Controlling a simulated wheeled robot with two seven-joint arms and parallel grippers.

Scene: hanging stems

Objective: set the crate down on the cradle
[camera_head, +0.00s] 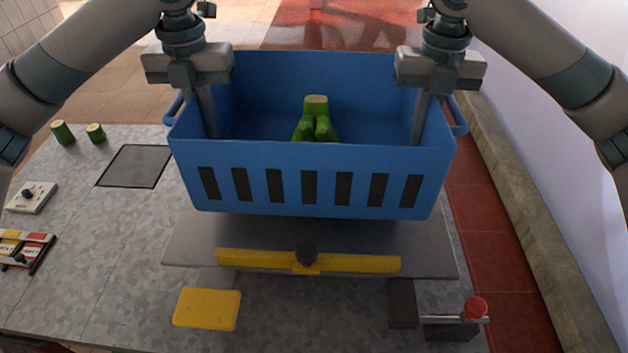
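The blue crate (310,206) is level or nearly so above a grey plate with a yellow front bar, which looks like the cradle (190,248). A dark shadow lies under the crate; the gap's size cannot be told. Green cut stems (316,120) lie inside the crate. My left gripper (197,112) straddles the crate's left side wall, and my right gripper (432,113) straddles the right one. Each has one finger visible inside the crate; the outer fingers are mostly hidden. Both look shut on the walls. The crate hides the plate's rear part.
A yellow block (207,308) lies in front of the plate, with a dark block (402,303) and a red-knobbed lever (475,308) to its right. A dark square mat (134,166) and two green stem pieces (63,133) are at left. A wall stands at right.

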